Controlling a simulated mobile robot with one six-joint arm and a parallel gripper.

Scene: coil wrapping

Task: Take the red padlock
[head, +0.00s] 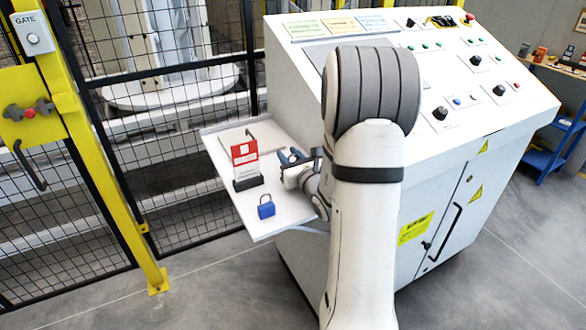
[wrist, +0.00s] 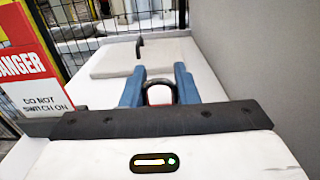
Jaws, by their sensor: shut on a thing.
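The red padlock (wrist: 160,101) shows in the wrist view as a bit of red with a dark shackle, between the two blue fingers of my gripper (wrist: 160,76). The gripper is shut on it. Most of the padlock's body is hidden behind the front of the gripper. In the head view my gripper (head: 291,157) is over the side shelf, beside the console, and the red padlock cannot be made out there. I cannot tell whether the padlock still touches the shelf.
A blue padlock (head: 266,207) lies on the shelf (head: 249,222) nearer the front edge. A red-and-white danger sign (head: 245,160) stands in a dark holder left of the gripper. The console (head: 300,85) is close on the right; mesh fence stands behind.

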